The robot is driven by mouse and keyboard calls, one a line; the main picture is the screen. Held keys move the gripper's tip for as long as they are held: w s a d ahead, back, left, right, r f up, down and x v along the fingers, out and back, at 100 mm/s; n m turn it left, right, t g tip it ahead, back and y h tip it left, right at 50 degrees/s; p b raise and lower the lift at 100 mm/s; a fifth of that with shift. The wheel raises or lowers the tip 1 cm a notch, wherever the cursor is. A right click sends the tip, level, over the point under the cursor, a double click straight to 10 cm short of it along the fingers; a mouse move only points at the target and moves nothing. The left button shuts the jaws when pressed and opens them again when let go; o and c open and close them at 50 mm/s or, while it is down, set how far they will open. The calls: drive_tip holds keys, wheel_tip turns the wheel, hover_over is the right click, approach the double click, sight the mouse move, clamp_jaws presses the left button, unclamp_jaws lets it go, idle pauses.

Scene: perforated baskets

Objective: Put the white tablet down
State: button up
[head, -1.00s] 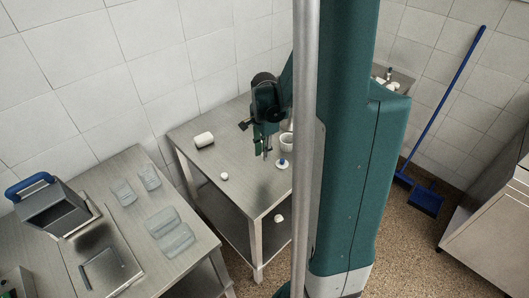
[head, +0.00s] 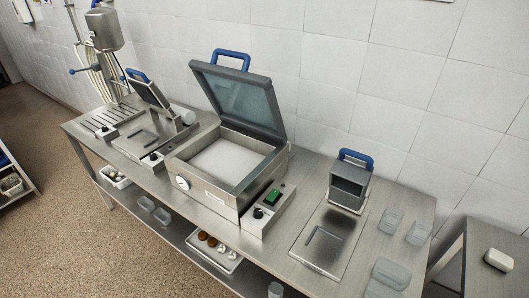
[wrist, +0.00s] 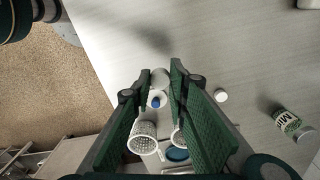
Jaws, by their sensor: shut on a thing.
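In the wrist view my gripper (wrist: 160,74) is over a grey metal table, its two green fingers close together. A small round white thing (wrist: 160,80), which looks like the white tablet, sits between the fingertips. It is held; the gap between it and the table top is hard to judge. Just below it in the picture is a white disc with a blue centre (wrist: 157,98). Another small white piece (wrist: 221,95) lies on the table to the right. My gripper is outside the head view.
White perforated baskets (wrist: 145,137) stand close by the fingers, one partly hidden. A jar with a green label (wrist: 288,123) lies to the right. The table's edge is at left. In the head view, machines such as an open-lidded box (head: 215,190) fill a long bench (head: 300,277).

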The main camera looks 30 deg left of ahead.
drive_tip(key=w+a+r, duration=0.1)
drive_tip(key=w+a, duration=0.2)
drive_tip(key=w, duration=0.4)
drive_tip(key=w+a, duration=0.4)
drive_tip(key=w, duration=0.2)
drive_tip(key=r+n+p, duration=0.1)
drive_tip(key=p, duration=0.1)
hover_over(424, 213)
drive_tip(key=s, duration=0.4)
drive_tip(key=shift+w+a, duration=0.25)
drive_tip(key=shift+a, duration=0.1)
drive_tip(key=shift+f, duration=0.1)
drive_tip(key=shift+f, duration=3)
drive_tip(key=shift+f, duration=1.85)
drive_tip(key=shift+f, duration=0.2)
